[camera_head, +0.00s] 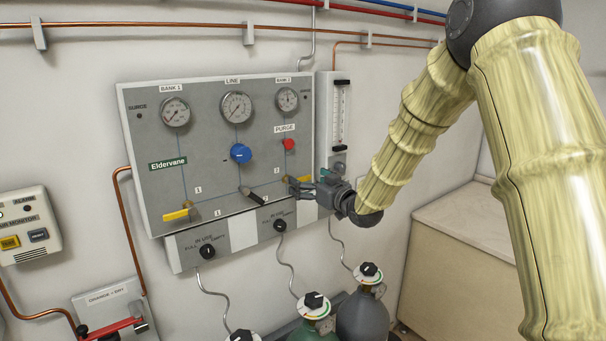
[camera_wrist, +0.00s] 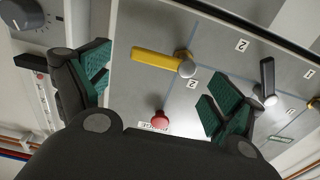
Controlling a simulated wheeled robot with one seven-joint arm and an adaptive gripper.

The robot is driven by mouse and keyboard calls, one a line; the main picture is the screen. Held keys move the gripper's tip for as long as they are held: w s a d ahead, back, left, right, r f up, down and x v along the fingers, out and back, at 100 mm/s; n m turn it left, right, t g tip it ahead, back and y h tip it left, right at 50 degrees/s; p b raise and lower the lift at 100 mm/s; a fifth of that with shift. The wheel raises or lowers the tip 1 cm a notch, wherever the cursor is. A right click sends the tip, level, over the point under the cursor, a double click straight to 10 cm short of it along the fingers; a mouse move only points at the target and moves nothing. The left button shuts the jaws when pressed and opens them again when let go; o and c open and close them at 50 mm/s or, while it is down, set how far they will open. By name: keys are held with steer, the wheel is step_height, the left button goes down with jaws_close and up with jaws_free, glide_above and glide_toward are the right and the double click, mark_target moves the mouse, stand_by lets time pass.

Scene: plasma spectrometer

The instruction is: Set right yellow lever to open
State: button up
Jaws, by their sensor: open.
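The right yellow lever (camera_wrist: 155,58) lies nearly sideways in the wrist view, extending left from its round metal hub (camera_wrist: 187,66) on the grey panel. In the head view it is mostly hidden by my gripper (camera_head: 300,188), which is at the panel's lower right. In the wrist view my gripper (camera_wrist: 155,92) has its green-padded fingers spread wide. The lever appears between and beyond them. I see no contact, but cannot tell the exact distance.
The grey panel (camera_head: 220,130) also carries a left yellow lever (camera_head: 177,214), a black lever (camera_head: 252,196), a blue knob (camera_head: 241,153) and a red purge knob (camera_head: 288,144). A flowmeter (camera_head: 340,115) stands right of the panel. Gas cylinders (camera_head: 362,315) stand below.

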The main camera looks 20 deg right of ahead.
mark_target(302, 178)
steer(key=shift+p+x, duration=0.65)
steer(key=shift+x, duration=1.35)
steer(key=shift+c, duration=0.2)
steer(key=shift+a, duration=0.1)
steer(key=c, duration=1.4)
